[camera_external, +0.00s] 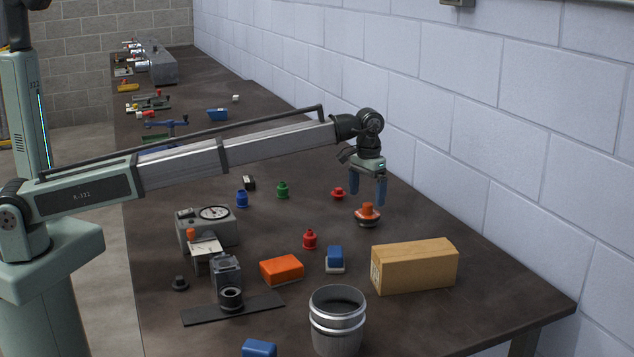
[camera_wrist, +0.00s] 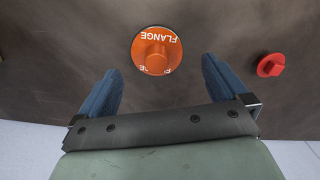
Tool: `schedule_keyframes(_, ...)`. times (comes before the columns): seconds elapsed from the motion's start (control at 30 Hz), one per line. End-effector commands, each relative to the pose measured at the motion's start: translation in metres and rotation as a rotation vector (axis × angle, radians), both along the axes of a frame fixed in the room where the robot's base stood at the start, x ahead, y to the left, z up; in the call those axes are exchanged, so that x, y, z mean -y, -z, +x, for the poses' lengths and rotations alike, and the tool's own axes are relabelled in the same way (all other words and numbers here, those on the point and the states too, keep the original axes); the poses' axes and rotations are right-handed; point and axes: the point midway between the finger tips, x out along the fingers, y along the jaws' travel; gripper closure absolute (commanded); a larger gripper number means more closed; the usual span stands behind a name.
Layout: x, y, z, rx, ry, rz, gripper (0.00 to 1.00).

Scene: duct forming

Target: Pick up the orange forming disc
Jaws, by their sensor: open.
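The orange forming disc (camera_external: 367,211) sits on the dark workbench near the wall, with a darker base under it. In the wrist view the disc (camera_wrist: 157,51) shows its round orange top with a central knob and the word FLANGE. My gripper (camera_external: 381,200) is open and empty, its two blue fingers pointing down, above and slightly to the right of the disc in the external view. In the wrist view the fingers of my gripper (camera_wrist: 155,72) lie either side of and just short of the disc. I cannot tell the exact height gap.
A small red piece (camera_external: 338,193) stands left of the disc and shows right of it in the wrist view (camera_wrist: 271,65). A cardboard box (camera_external: 415,266), a metal bucket (camera_external: 337,320), an orange block (camera_external: 282,269) and a gauge device (camera_external: 207,230) stand nearer the front. The wall (camera_external: 480,130) is close behind.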

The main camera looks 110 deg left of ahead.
Motion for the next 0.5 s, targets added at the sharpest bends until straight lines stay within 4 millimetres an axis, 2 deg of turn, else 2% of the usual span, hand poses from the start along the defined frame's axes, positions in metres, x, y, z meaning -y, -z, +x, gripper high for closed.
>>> schedule_keyframes(0.17, 0.0, 0.011, 0.002, -0.001, 0.0, 0.0, 0.0)
schedule_keyframes(0.5, 0.001, 0.05, 0.005, 0.0, 0.0, -0.001, 0.0)
